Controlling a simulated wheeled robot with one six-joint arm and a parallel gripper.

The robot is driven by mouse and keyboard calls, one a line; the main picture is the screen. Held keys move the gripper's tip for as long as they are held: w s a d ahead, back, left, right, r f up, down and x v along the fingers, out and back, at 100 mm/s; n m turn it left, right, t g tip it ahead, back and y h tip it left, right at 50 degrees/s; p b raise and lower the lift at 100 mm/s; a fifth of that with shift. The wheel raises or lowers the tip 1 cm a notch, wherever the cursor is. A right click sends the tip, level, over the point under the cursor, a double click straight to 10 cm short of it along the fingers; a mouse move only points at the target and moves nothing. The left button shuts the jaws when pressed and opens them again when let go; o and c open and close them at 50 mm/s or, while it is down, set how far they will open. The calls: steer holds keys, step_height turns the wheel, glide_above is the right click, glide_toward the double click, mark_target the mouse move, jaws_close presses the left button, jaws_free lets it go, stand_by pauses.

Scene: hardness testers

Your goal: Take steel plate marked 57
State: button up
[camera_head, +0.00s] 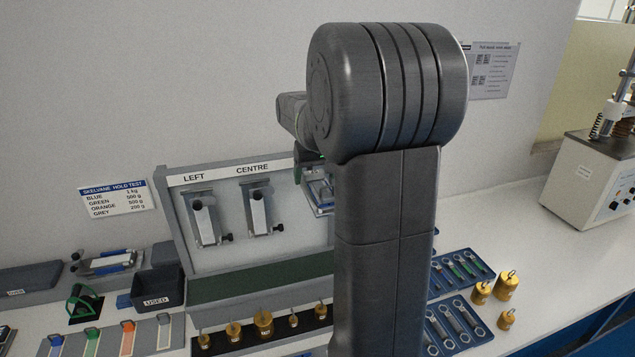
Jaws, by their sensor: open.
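No plate with a readable 57 shows; the marks are too small or hidden. Pale metal strips sit in the left clamp (205,220) and the centre clamp (258,213) of the grey board. My gripper (320,192) is partly seen beyond my arm, in front of the board's right part. Its jaws are open, but their tips are hard to tell from the fixture behind. My upright arm hides the area right of them.
A black USED bin (157,288) and coloured tabs (126,339) are at left. Brass weights (264,324) line the front. Blue trays of spanner-shaped pieces (460,325) and more weights (507,285) stand right.

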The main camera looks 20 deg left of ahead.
steer(key=c, duration=1.2)
steer(key=shift+r, duration=0.1)
